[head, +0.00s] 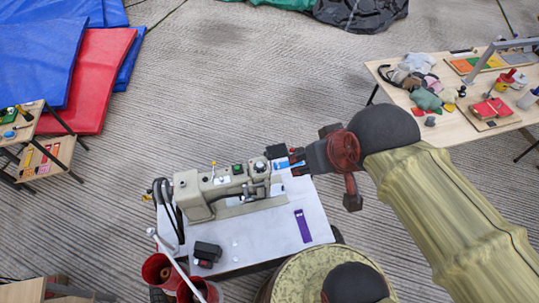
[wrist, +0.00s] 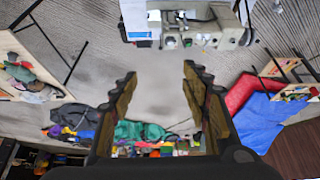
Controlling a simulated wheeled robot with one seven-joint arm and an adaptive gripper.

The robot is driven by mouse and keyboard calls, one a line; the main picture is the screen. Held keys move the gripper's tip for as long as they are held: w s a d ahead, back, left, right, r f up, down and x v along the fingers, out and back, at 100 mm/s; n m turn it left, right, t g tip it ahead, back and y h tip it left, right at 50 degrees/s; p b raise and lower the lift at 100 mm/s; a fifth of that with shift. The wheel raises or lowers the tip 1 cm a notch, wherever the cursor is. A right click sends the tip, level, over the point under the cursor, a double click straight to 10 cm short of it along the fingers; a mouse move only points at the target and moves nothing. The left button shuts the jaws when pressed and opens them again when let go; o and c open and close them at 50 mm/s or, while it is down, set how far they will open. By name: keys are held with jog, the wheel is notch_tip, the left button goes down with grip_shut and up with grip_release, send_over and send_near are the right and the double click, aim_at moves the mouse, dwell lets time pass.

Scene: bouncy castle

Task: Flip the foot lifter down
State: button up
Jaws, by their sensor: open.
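A beige sewing machine (head: 228,188) stands on a white-topped table (head: 272,226) in the head view. Its needle end, at the right, faces my arm. It also shows in the wrist view (wrist: 200,28), upside down at the top edge and partly cut off. The foot lifter is too small to make out in either view, so I cannot tell whether it is up or down. My gripper (head: 292,158) is just beyond the machine's right end, over the table's far right corner. In the wrist view my gripper (wrist: 160,75) is open and empty, with the machine beyond its fingertips.
A purple strip (head: 303,226) and a small black box (head: 207,252) lie on the machine's table. Red buckets (head: 158,270) stand at its lower left. A cluttered wooden table (head: 450,95) is at the right. Red and blue mats (head: 98,75) lie upper left. The floor between is clear.

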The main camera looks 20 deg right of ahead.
jog(key=f, duration=0.2)
jog(key=w+f+g, duration=0.2)
jog(key=f, duration=0.1)
jog(key=shift+f+b, duration=0.3)
jog(key=c, duration=0.6)
jog(key=w+f+g, duration=0.1)
jog(key=w+f, duration=0.3)
jog(key=w, duration=0.1)
jog(key=w+f+g, duration=0.1)
jog(key=w+f, duration=0.3)
jog(key=w, duration=0.2)
jog(key=w+f+g+b, duration=0.1)
jog(key=w+f+g, duration=0.1)
jog(key=w+f, duration=0.3)
jog(key=shift+w+d, duration=0.15)
jog(key=shift+w, duration=0.1)
grip_shut()
jog(key=w+f+g+b, duration=0.1)
jog(key=w+f+g, duration=0.1)
jog(key=w+f, duration=1.5)
jog(key=shift+n+t, duration=0.4)
jog(key=shift+t, duration=0.4)
jog(key=w, duration=0.5)
jog(key=shift+w+f, duration=0.15)
jog(key=shift+f, duration=0.25)
